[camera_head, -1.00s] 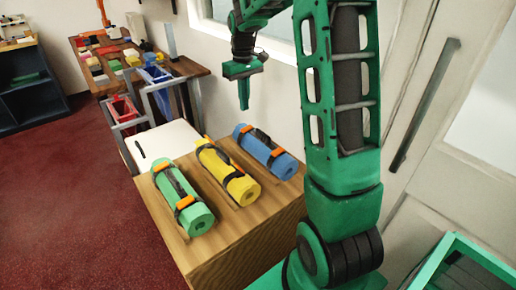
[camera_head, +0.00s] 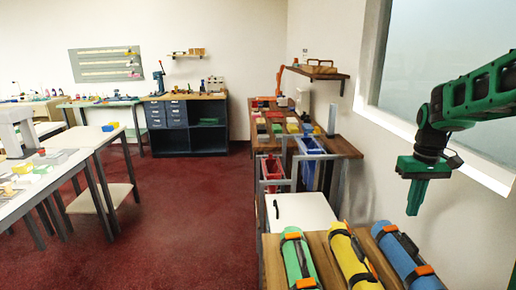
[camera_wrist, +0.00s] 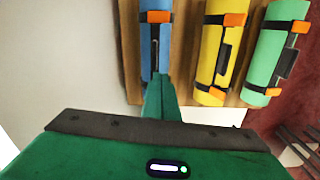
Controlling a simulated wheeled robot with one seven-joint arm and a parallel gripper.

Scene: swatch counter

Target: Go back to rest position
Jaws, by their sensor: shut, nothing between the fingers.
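My gripper (camera_head: 417,196) is green, shut and empty, and points down at the right of the head view, in front of the wall and above the rolls. In the wrist view its closed fingers (camera_wrist: 160,98) show in front of the lower end of the blue roll (camera_wrist: 155,50). A green roll (camera_head: 297,258), a yellow roll (camera_head: 349,258) and the blue roll, also in the head view (camera_head: 400,255), lie side by side on a wooden top with dark straps and orange clips. No roll is in the gripper.
A white panel (camera_head: 300,212) lies beyond the rolls, then a frame with red (camera_head: 271,172) and blue (camera_head: 311,165) bins. Behind is a wooden counter (camera_head: 340,146) with coloured swatches.

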